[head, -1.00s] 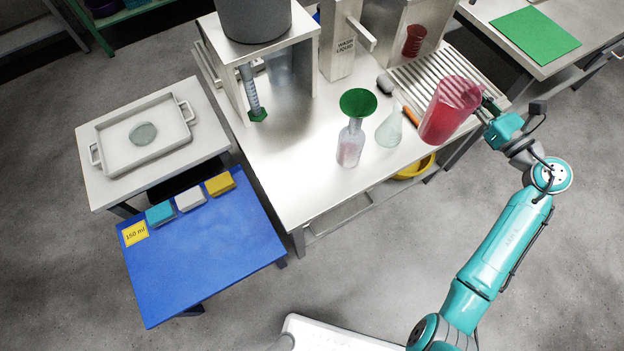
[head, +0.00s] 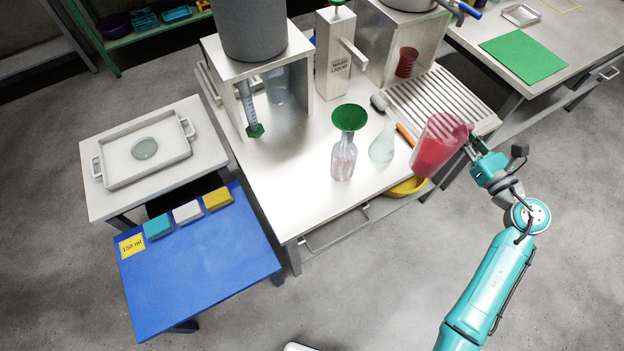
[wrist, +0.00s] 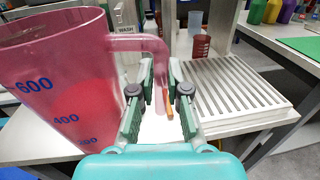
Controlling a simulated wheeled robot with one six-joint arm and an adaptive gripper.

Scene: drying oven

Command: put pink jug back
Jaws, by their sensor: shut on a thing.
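The pink jug (head: 437,146) is see-through and holds red contents in its lower part. It is in the air, near the right front edge of the metal table (head: 290,190), and looks tilted in the head view. My gripper (head: 468,146) is shut on its handle from the right. In the wrist view the jug (wrist: 62,85) fills the left side, with blue marks such as 600 and 400, and its handle runs between the fingers of my gripper (wrist: 160,95).
A flask with a green funnel (head: 344,160) and a clear flask (head: 382,147) stand left of the jug. A ribbed drying rack (head: 440,100) lies behind it, with a small red beaker (head: 406,62) beyond. A yellow basin (head: 408,187) sits below the table edge.

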